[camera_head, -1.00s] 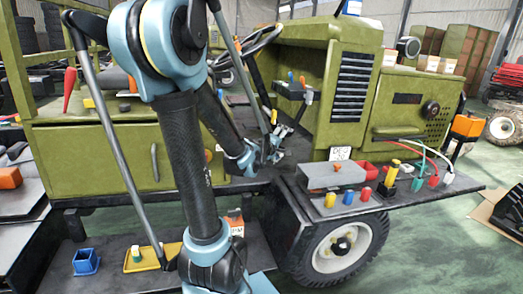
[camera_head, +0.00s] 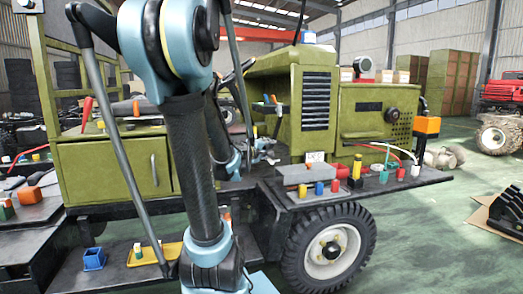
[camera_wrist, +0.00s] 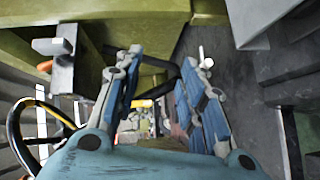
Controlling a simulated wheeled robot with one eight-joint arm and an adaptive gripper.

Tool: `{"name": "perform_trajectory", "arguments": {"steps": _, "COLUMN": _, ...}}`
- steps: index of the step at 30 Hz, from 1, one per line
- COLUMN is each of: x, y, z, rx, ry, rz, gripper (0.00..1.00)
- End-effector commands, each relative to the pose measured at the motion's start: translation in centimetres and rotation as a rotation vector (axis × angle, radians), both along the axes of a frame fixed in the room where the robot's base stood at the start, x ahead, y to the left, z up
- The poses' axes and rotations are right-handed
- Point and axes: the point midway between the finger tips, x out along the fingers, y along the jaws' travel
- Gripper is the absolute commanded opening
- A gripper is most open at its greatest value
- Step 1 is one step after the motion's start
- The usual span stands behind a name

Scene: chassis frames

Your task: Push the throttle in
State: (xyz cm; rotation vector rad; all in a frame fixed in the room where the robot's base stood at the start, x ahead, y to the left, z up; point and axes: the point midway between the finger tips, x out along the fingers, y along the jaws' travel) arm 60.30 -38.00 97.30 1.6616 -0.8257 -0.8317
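My gripper (camera_wrist: 163,72) is open in the wrist view, its two blue-grey fingers apart. In the head view my gripper (camera_head: 252,148) is small and partly hidden by my arm, in the vehicle's driving area. A black bar (camera_wrist: 152,62) crosses beyond and between the fingers; I cannot tell if it touches them. A small panel of levers (camera_head: 268,106) with coloured knobs is on the olive vehicle. The wrist view shows a white knob (camera_wrist: 50,46) and an orange knob (camera_wrist: 45,66) at the left. I cannot tell which control is the throttle.
The olive vehicle (camera_head: 110,165) fills the middle. A black steering wheel (camera_wrist: 15,128) is at lower left in the wrist view. A grey box and several coloured pieces stand on the fender shelf (camera_head: 400,182) above the wheel (camera_head: 333,250).

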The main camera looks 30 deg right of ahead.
Motion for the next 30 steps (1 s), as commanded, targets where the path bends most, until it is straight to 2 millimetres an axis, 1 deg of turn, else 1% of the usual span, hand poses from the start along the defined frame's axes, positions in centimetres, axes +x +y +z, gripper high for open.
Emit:
{"name": "perform_trajectory", "arguments": {"steps": 1, "x": 0.5, "y": 0.2, "z": 0.0, "rx": 0.000, "ry": 0.002, "rz": 0.005, "gripper": 0.37}}
{"name": "perform_trajectory", "arguments": {"steps": 2, "x": 0.4, "y": 0.3, "z": 0.1, "rx": 0.000, "ry": 0.002, "rz": 0.005, "gripper": 0.37}}
{"name": "perform_trajectory", "arguments": {"steps": 7, "x": -1.1, "y": 0.8, "z": 0.7, "rx": 0.000, "ry": -0.007, "rz": 0.000, "gripper": 0.37}}
{"name": "perform_trajectory", "arguments": {"steps": 30, "x": -3.8, "y": 4.4, "z": 1.4, "rx": 0.002, "ry": -0.013, "rz": 0.000, "gripper": 0.37}}
